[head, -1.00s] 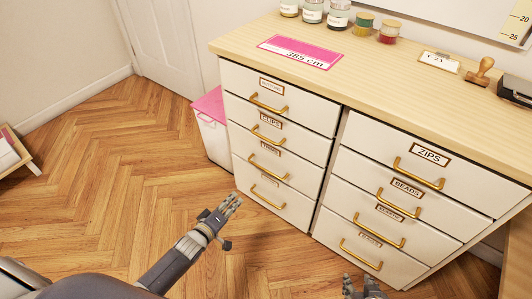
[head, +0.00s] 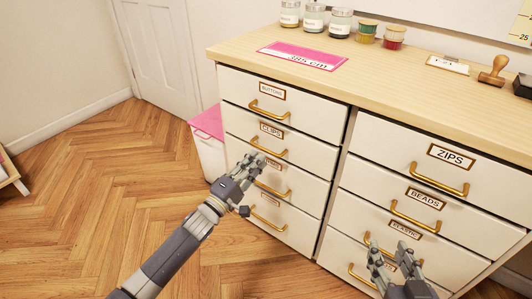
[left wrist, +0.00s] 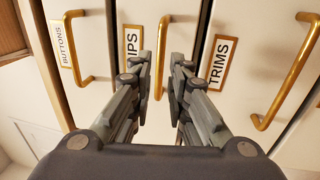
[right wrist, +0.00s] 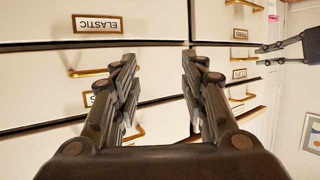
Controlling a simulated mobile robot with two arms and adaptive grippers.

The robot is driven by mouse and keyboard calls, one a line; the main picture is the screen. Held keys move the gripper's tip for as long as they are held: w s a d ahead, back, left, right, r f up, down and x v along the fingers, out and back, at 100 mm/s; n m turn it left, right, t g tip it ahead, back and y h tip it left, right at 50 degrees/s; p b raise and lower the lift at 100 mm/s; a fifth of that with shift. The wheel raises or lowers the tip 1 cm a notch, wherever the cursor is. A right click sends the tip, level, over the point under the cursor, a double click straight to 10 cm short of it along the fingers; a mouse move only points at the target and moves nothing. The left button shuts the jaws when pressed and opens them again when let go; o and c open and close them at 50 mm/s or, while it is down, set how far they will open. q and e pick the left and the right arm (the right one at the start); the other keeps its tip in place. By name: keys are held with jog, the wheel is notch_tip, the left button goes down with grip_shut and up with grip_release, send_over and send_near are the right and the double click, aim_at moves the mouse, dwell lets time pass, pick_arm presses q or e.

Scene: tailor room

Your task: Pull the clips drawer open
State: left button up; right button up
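The clips drawer (head: 302,156) is the second from the top in the left column of a white cabinet. It is shut. Its brass handle (head: 268,147) lies just beyond my left gripper (head: 262,160), which partly covers the trims label below. In the left wrist view, the clips handle (left wrist: 162,45) shows between the fingertips of my left gripper (left wrist: 161,65). The fingers are apart, not closed on the handle, and partly cover the clips label (left wrist: 133,50). My right gripper (head: 392,255) is open and empty before the lower right drawers. It also shows open in the right wrist view (right wrist: 158,62).
The buttons drawer (head: 310,112) is above and the trims drawer (head: 310,190) below, both shut. A zips drawer (head: 385,150) tops the right column. A pink-lidded bin (head: 208,150) stands left of the cabinet. The wooden floor (head: 90,190) at the left is clear.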

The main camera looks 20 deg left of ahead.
aim_at(266, 150)
pick_arm(q)
jog(key=shift+b+x, duration=0.65)
jog(key=shift+x, duration=2.25)
pick_arm(e)
notch_tip(266, 150, up, 8)
jog(key=w+a+t+y, duration=0.1)
jog(key=t, duration=0.3)
jog(key=shift+w+a+f+y, duration=0.2)
jog(key=shift+w+a+y, duration=0.05)
jog(key=shift+w+y, duration=0.1)
pick_arm(q)
jog(key=shift+c, duration=0.3)
grip_shut()
